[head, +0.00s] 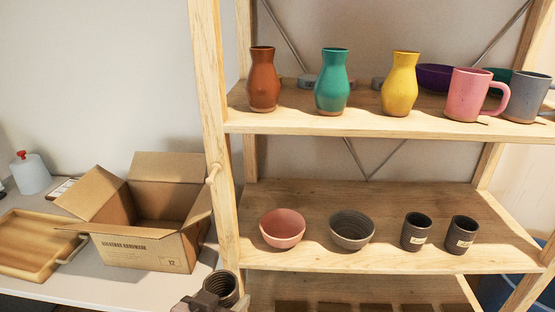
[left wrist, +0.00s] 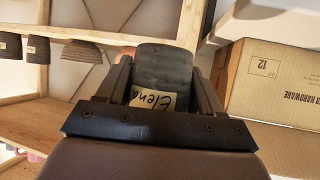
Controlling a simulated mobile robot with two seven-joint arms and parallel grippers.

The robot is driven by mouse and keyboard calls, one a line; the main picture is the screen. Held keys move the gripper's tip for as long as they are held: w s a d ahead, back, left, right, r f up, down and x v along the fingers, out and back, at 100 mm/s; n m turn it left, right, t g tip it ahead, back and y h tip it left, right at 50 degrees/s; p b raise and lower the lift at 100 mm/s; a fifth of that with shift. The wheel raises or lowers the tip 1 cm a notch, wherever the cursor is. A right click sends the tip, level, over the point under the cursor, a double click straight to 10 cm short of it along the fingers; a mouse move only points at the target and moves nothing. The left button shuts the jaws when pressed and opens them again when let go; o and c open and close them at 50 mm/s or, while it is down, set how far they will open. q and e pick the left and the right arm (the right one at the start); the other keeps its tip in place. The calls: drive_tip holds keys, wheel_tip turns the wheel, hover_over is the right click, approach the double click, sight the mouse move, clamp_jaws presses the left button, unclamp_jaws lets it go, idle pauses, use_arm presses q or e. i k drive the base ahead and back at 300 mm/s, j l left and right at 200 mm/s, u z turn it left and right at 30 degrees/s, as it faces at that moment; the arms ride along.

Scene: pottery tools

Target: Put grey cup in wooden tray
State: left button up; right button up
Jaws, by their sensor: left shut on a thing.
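My left gripper (head: 207,302) is at the bottom of the head view, in front of the left shelf post. It is shut on a dark grey ribbed cup (head: 224,287), whose open mouth shows in the head view. In the left wrist view the grey cup (left wrist: 165,68) sits between the two fingers of the left gripper (left wrist: 163,85), with a handwritten label reading "Elena" on its side. The wooden tray (head: 30,246) lies on the white table at the far left, left of a cardboard box, and looks empty. My right gripper is not in view.
The open cardboard box (head: 145,250) stands between the held cup and the tray, flaps out. The wooden shelf post (head: 212,120) rises beside it. Two similar dark cups (head: 416,232), a pink bowl (head: 282,229) and a grey bowl (head: 352,231) stand on the lower shelf.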

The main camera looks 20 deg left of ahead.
sight(27, 243)
drive_tip(key=k+j, duration=0.1)
drive_tip(key=j, duration=0.6)
drive_tip(key=k+j, duration=0.1)
drive_tip(key=j, duration=1.3)
drive_tip(key=k+j, duration=0.15)
drive_tip(key=j, duration=0.55)
